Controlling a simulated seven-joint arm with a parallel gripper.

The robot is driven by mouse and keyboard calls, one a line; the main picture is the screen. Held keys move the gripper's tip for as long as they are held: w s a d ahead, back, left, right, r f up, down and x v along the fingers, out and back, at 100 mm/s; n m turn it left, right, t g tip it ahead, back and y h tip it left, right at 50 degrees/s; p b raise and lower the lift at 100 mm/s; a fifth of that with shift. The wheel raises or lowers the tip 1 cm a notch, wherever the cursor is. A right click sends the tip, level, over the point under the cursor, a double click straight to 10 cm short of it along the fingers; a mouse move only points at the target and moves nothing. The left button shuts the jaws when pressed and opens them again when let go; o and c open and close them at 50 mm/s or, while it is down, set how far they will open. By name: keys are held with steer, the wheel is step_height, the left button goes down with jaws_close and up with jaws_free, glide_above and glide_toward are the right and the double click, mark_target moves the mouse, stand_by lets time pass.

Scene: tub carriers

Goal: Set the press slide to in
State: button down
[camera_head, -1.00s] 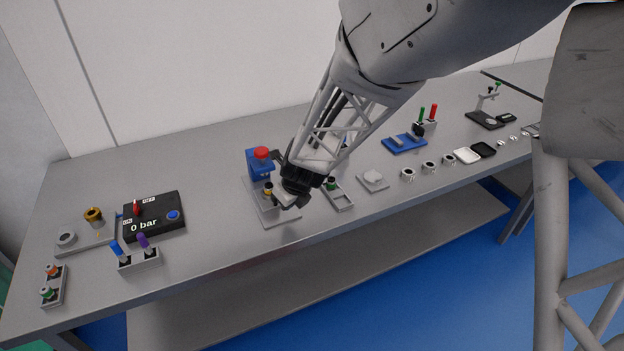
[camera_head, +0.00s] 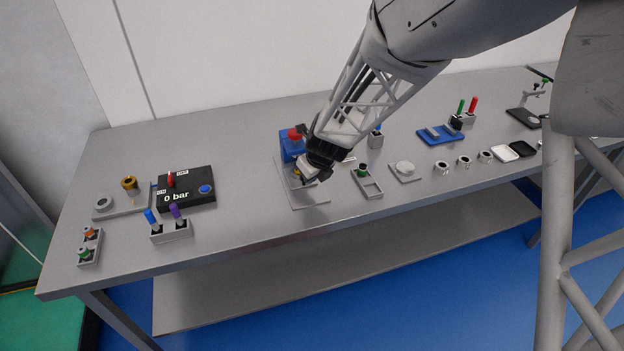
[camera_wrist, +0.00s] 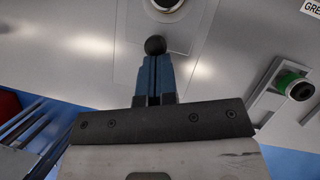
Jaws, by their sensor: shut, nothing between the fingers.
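The press has a blue body (camera_head: 290,149) with a red top (camera_head: 295,134), standing at the back of a thin grey base plate (camera_head: 308,196). My gripper (camera_head: 305,174) is low over this plate, in front of the blue body, and hides much of the slide area. In the wrist view my blue fingers (camera_wrist: 155,78) are closed together and empty. A black ball knob (camera_wrist: 155,45) shows right at their tips; I cannot tell whether they touch it. A round metal part with a dark centre (camera_wrist: 168,4) is beyond the knob. The slide's position cannot be read.
A grey holder with a green-ringed part (camera_head: 366,182) stands to the right, also in the wrist view (camera_wrist: 290,90). A black 0 bar box (camera_head: 186,188) and a holder with blue and purple pegs (camera_head: 172,232) are left. The bench front before the plate is clear.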

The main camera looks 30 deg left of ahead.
steer(key=shift+w+a+f, duration=0.1)
steer(key=shift+w+a, duration=0.85)
steer(key=shift+s+d, duration=0.2)
steer(key=shift+d, duration=0.3)
steer(key=shift+s+d, duration=0.15)
steer(key=shift+d, duration=0.35)
steer(key=shift+s+d, duration=0.2)
steer(key=shift+d, duration=0.25)
steer(key=shift+s+d, duration=0.2)
steer(key=shift+d, duration=0.25)
steer(key=v, duration=1)
